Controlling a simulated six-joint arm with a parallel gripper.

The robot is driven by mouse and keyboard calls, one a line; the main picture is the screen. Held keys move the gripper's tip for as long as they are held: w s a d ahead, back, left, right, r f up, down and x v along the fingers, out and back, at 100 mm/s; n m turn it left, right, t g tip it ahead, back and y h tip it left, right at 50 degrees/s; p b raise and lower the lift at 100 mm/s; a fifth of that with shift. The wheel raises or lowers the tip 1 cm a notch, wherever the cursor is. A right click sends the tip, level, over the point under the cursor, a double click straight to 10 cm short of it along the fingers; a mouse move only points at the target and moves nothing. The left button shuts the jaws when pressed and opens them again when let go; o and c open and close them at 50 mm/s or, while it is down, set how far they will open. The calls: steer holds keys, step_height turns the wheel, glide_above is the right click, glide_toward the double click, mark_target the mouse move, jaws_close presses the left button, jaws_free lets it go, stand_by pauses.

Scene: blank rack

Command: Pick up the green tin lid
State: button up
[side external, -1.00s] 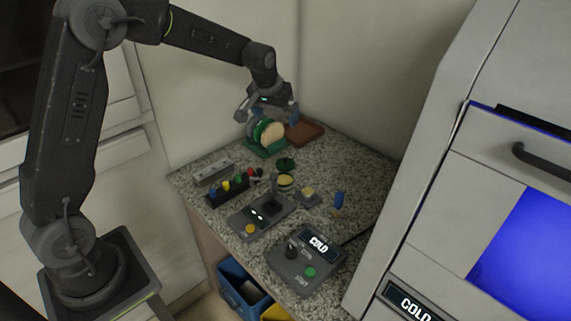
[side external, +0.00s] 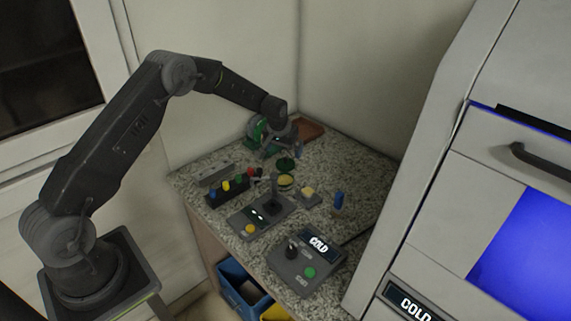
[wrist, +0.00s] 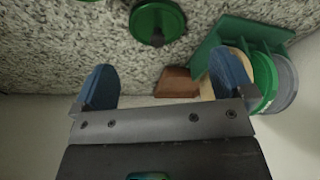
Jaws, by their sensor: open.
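The green tin lid (side external: 286,164) is a dark green disc with a small knob, lying on the speckled counter. It also shows at the top of the wrist view (wrist: 146,20). My gripper (side external: 283,150) is low over the counter, just behind the lid in the side view. In the wrist view my gripper (wrist: 165,84) has its two blue fingers wide apart with nothing between them. The lid lies beyond the fingertips and apart from them.
A green rack (wrist: 236,33) holding upright discs, one of them green (wrist: 265,82), stands close to one finger. A brown tray (wrist: 177,82) is at the back.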

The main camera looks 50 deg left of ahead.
mark_target(285, 158)
steer(key=x, duration=0.5)
steer(key=shift+s+d+f, duration=0.1)
steer(key=shift+f, duration=0.05)
steer(key=c, duration=1)
steer(key=shift+o, duration=0.2)
